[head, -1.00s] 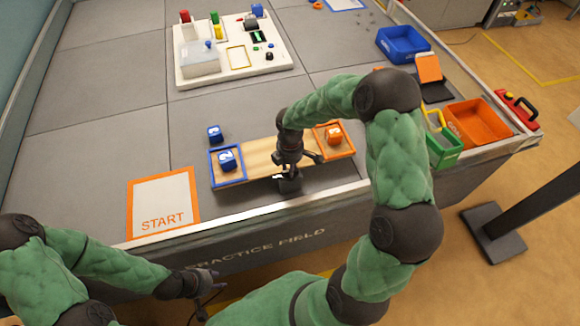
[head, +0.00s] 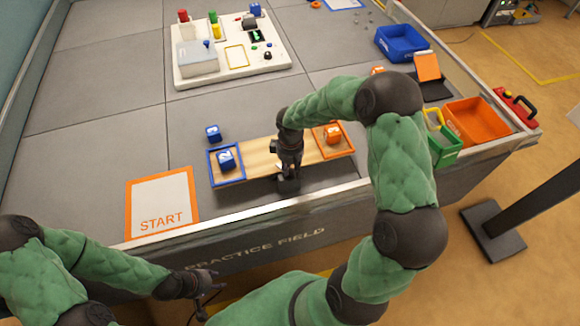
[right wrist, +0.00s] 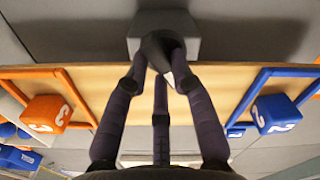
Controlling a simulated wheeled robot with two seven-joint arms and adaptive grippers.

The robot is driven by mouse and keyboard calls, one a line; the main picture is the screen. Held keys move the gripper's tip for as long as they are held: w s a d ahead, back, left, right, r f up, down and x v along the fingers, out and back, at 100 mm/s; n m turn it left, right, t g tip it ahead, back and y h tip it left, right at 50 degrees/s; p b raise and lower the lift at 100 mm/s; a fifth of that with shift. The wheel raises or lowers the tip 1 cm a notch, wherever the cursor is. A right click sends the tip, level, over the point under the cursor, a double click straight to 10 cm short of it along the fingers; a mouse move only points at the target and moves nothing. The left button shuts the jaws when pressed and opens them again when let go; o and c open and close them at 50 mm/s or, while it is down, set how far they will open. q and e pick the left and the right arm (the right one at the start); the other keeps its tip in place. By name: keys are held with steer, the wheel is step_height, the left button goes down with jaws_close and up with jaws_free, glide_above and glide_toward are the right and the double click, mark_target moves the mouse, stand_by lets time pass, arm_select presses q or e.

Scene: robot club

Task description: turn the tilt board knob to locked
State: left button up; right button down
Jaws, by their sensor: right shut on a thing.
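The tilt board (head: 262,158) is a wooden plank with an orange-framed end on the right and a blue-framed end on the left. Its dark knob (right wrist: 160,48) sits on a grey block (right wrist: 189,45) at the board's front edge. My right gripper (head: 287,180) reaches down over the board's middle. In the right wrist view its fingers (right wrist: 163,68) are closed around the knob, where a pale pointer mark shows between them. The lock marking cannot be read. My left gripper (head: 212,281) hangs in front of the table, empty, with its fingers apart.
A blue cube (head: 227,158) and an orange cube (head: 333,135) sit in the board's end frames. Another blue cube (head: 213,133) lies behind the left end. A white panel (head: 222,72) stands further back. Green (head: 445,150) and orange bins (head: 487,133) stand at right.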

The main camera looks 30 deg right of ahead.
mark_target(291, 170)
steer(key=m+b, duration=0.1)
steer(key=m, duration=0.5)
steer(key=shift+s, duration=0.15)
steer(key=shift+m, duration=0.3)
steer(key=c, duration=1)
jaws_free()
steer(key=shift+c, duration=0.2)
step_height(291, 170, up, 12)
steer(key=shift+f, duration=0.1)
